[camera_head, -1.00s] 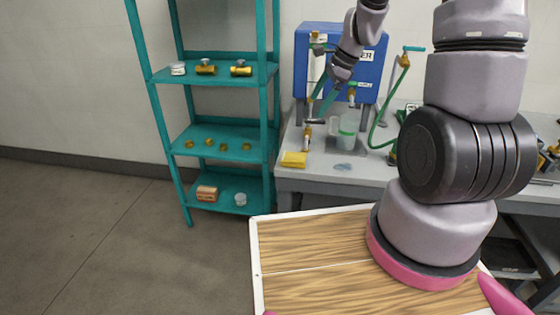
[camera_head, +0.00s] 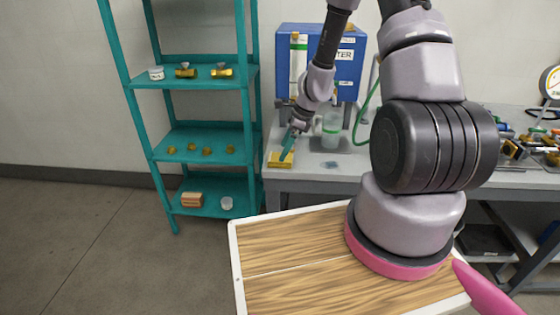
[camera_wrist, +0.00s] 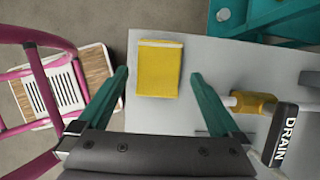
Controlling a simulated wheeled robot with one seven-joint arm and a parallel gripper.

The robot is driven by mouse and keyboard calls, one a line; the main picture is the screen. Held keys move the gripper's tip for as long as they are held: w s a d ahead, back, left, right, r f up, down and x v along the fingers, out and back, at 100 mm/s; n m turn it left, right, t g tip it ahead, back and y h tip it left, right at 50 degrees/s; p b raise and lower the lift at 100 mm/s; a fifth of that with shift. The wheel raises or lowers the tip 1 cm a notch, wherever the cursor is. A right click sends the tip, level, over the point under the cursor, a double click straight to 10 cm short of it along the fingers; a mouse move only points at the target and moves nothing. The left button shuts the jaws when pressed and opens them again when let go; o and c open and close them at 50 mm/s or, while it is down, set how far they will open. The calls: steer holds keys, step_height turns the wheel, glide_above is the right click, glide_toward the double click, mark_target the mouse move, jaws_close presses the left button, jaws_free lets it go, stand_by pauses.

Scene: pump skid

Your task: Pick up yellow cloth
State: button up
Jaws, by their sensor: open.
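The yellow cloth (camera_head: 279,160) lies folded on the front left corner of the grey bench. In the wrist view the cloth (camera_wrist: 159,69) is a flat yellow rectangle with a pale strip along its far edge. My gripper (camera_head: 287,152) is above the cloth and partly covers it in the head view. In the wrist view my gripper (camera_wrist: 160,78) is open, with one teal finger on each side of the cloth in the picture. Nothing is between the fingers that I can see as held; the exact height above the cloth is unclear.
The grey bench (camera_head: 310,187) carries a blue water unit (camera_head: 348,65) and a clear jug (camera_head: 332,128). In the wrist view a valve with a black DRAIN label (camera_wrist: 286,134) is close to the right finger. A teal shelf (camera_head: 205,145) stands left of the bench.

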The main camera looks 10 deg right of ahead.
steer(key=shift+x, duration=1.65)
steer(key=shift+s+d+f, duration=0.1)
steer(key=c, duration=1.1)
steer(key=shift+c, duration=0.2)
step_height(320, 180, up, 10)
